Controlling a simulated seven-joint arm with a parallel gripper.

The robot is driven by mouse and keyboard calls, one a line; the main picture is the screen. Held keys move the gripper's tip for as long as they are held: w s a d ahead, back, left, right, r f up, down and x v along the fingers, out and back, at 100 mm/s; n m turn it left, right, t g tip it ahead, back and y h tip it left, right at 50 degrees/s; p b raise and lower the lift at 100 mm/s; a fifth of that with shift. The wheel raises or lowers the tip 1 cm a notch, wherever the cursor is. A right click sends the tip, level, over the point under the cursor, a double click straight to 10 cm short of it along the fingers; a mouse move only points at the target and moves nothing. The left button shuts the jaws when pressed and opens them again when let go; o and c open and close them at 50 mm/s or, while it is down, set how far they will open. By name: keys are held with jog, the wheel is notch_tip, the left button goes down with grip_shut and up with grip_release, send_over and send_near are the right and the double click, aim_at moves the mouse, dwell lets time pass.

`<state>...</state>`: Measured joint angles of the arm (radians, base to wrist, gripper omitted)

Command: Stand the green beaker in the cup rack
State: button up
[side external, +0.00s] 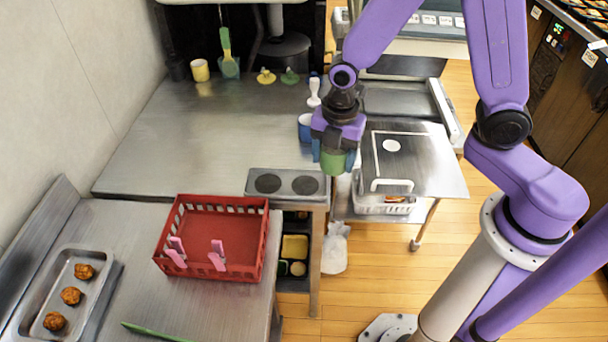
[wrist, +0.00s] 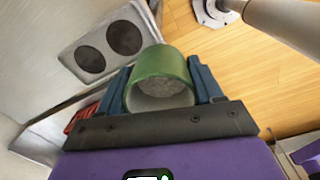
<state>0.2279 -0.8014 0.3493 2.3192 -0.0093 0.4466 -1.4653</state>
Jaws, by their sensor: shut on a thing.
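My gripper (side external: 336,150) is shut on the green beaker (side external: 333,163), which it holds in the air to the right of the grey block with two dark round recesses, likely the cup rack (side external: 287,174). In the wrist view the beaker (wrist: 158,62) sits between the two blue fingers of my gripper (wrist: 160,84), its open mouth toward the camera. The rack (wrist: 127,17) shows at the upper left there, with both round recesses empty. The beaker is apart from the rack.
A red basket (side external: 260,243) with pink clips stands on the near counter, left of the rack. A blue cup (side external: 304,127) stands behind my gripper. A tray of brown food pieces (side external: 42,328) lies at far left. The steel counter behind the rack is largely clear.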

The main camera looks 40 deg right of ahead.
send_over(305, 185)
jog(key=f, duration=0.6)
jog(key=shift+s+f, duration=0.15)
jog(key=shift+s, duration=0.05)
jog(key=shift+w+f, duration=0.2)
jog(key=shift+f, duration=1.55)
jog(key=shift+f, duration=0.15)
jog(key=o, duration=0.9)
notch_tip(305, 185, up, 11)
jog(key=s+d+r+m, duration=0.3)
jog(key=s, duration=0.6)
jog(key=s+d+r+m, duration=0.2)
jog(key=s+r+m, duration=0.2)
jog(key=s, duration=0.4)
jog(key=s+d+r+m, duration=0.3)
jog(key=s, duration=0.6)
jog(key=shift+s+d+r+m, duration=0.2)
jog(key=shift+s+d+m, duration=0.15)
jog(key=shift+m, duration=0.05)
